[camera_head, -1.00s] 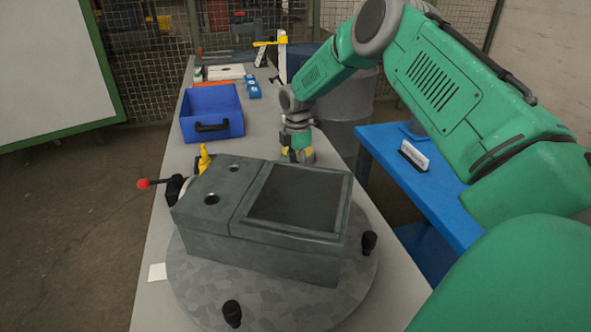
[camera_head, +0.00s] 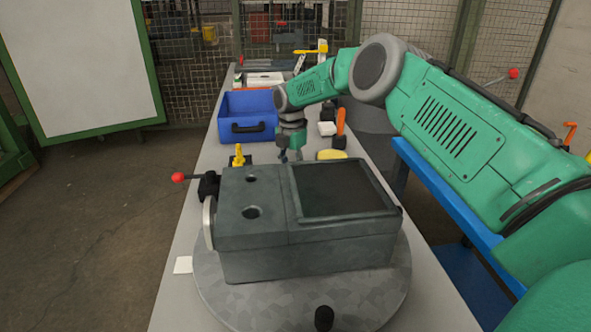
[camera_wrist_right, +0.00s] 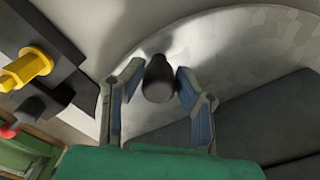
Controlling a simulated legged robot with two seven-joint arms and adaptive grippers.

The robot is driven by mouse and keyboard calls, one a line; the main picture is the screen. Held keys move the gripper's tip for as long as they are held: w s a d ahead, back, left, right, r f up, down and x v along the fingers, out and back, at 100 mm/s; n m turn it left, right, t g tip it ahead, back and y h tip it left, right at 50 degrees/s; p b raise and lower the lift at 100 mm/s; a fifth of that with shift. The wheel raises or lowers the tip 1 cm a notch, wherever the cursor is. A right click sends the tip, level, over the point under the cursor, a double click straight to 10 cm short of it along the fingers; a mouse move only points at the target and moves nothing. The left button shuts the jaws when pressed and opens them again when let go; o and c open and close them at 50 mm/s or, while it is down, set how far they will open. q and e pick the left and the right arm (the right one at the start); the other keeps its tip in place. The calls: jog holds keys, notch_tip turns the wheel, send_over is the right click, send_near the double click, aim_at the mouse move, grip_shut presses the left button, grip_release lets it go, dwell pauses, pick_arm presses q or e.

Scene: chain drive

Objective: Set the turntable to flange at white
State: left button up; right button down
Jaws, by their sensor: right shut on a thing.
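The grey round turntable (camera_head: 290,307) carries a dark grey housing (camera_head: 300,265). The housing's pale flange (camera_head: 208,222) faces left, and a white marker (camera_head: 183,265) lies on the table just in front and left of it. A black knob (camera_head: 323,318) stands on the turntable's near rim. My right gripper (camera_head: 290,156) reaches behind the housing, its tips hidden in the head view. In the right wrist view, its blue-padded fingers (camera_wrist_right: 154,82) are closed around another black knob (camera_wrist_right: 158,80) at the turntable's rim. My left gripper is not in view.
A yellow toggle clamp (camera_head: 238,155) and a red-tipped lever (camera_head: 178,177) stand at the left behind the flange. A blue bin (camera_head: 248,108) sits further back. An orange-handled item (camera_head: 340,128) and a yellow object (camera_head: 331,155) are beside my right gripper.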

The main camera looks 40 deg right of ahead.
jog(key=shift+a, duration=0.15)
jog(key=c, duration=1.3)
grip_release()
jog(key=shift+o, duration=0.5)
jog(key=shift+s+r, duration=0.1)
jog(key=shift+a, duration=0.1)
jog(key=shift+r, duration=0.25)
notch_tip(320, 180, up, 11)
jog(key=shift+r, duration=0.2)
